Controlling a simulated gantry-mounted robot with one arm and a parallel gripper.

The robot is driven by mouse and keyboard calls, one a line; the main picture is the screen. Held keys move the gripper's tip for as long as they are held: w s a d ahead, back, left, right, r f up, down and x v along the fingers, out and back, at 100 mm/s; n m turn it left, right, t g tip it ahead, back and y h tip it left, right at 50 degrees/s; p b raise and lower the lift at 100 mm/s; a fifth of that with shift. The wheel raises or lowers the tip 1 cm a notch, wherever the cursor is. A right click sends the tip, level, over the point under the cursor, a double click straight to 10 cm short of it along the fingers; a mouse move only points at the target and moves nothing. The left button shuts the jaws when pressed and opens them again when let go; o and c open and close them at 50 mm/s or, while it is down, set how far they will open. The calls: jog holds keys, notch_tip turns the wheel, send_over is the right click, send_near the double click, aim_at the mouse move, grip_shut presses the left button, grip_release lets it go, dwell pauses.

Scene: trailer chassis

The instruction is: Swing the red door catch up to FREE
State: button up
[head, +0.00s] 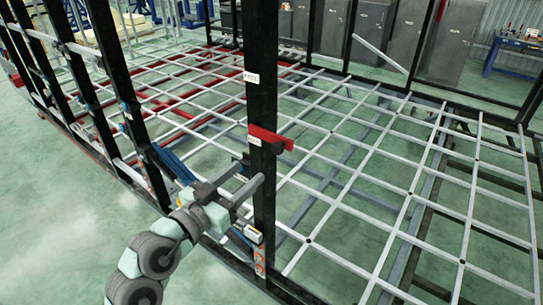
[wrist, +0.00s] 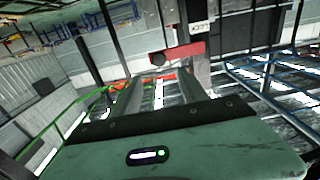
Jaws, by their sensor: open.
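The red door catch (head: 272,137) is a flat bar lying across a black upright post (head: 262,50), roughly level and dipping slightly to the right, with a dark round knob. A white label (head: 252,78) sits higher on the post; its lettering is too small to read surely. My gripper (head: 251,172) is open and empty, its two grey fingers pointing at the post just below the catch. In the wrist view the catch (wrist: 182,54) shows beyond and above the fingertips (wrist: 160,76), apparently apart from them. The exact gap cannot be told.
A second small label (head: 254,141) is beside the catch. More black posts (head: 108,60) stand to the left. A grey lattice floor frame (head: 350,185) spreads behind the post, with open space above it. Grey cabinets (head: 367,30) and a blue workbench (head: 520,45) stand at the back.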

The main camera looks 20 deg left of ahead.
aim_at(276, 149)
jog(key=p+x, duration=0.3)
jog(key=x, duration=0.7)
jog(key=shift+s+d+r, duration=0.1)
jog(key=shift+w, duration=0.4)
grip_shut()
dwell(0.9)
